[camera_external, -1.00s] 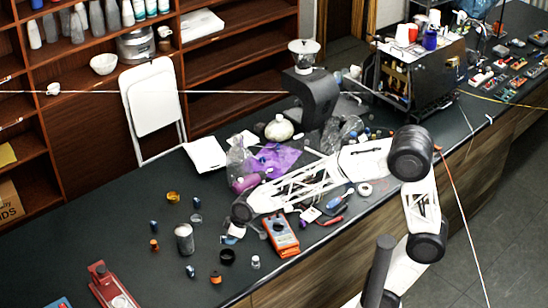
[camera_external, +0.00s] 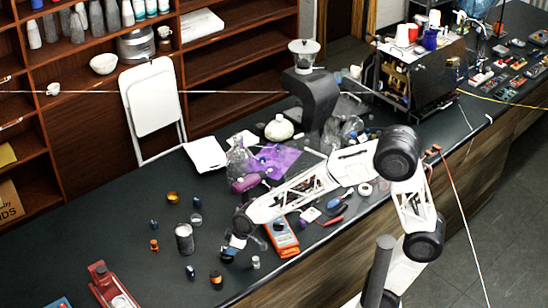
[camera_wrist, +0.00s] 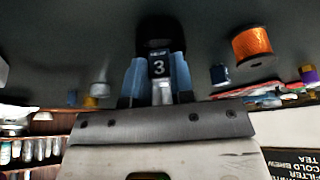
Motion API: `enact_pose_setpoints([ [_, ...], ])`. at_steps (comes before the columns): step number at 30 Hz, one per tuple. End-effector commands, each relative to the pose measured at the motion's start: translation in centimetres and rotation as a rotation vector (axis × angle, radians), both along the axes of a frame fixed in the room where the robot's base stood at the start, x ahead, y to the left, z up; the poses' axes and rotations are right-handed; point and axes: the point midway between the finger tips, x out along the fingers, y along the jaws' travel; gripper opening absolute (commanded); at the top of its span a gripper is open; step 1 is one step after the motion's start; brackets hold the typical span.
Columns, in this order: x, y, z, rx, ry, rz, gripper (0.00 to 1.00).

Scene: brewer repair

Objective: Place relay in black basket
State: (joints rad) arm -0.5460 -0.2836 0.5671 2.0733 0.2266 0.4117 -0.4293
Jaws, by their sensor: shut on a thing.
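My gripper (camera_wrist: 157,82) is shut on the relay (camera_wrist: 160,64), a small dark blue block with a white 3 on its face, held between the two blue fingers in the wrist view. The black basket (camera_wrist: 154,28), a small dark round cup, shows just beyond the relay in the wrist view. In the external view my gripper (camera_external: 233,248) is low over the basket (camera_external: 227,258) and covers much of it. I cannot tell whether the relay is inside the rim or above it.
An orange spool (camera_external: 215,278) and a blue part (camera_external: 190,271) stand close by at the front. A grey can (camera_external: 184,239) is to the left. An orange multimeter (camera_external: 283,237) lies to the right, partly under my arm. The counter at the left has free room.

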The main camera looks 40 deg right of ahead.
Motion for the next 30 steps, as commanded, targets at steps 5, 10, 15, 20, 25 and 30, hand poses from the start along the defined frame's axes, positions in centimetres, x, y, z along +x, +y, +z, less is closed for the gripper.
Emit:
enact_pose_setpoints([
  [5, 0.0, 0.0, 0.0, 0.0, 0.0, 0.0, 0.0],
  [10, -0.01, -0.01, 0.0, 0.0, 0.0, 0.0, 0.41],
  [15, -0.01, -0.01, 0.01, 0.0, 0.0, 0.0, 0.52],
  [20, -0.01, -0.01, 0.01, 0.0, 0.0, 0.0, 0.52],
  [25, -0.01, -0.01, 0.01, 0.0, 0.0, 0.0, 0.52],
  [30, -0.01, -0.01, 0.02, 0.0, 0.0, 0.0, 0.52],
])
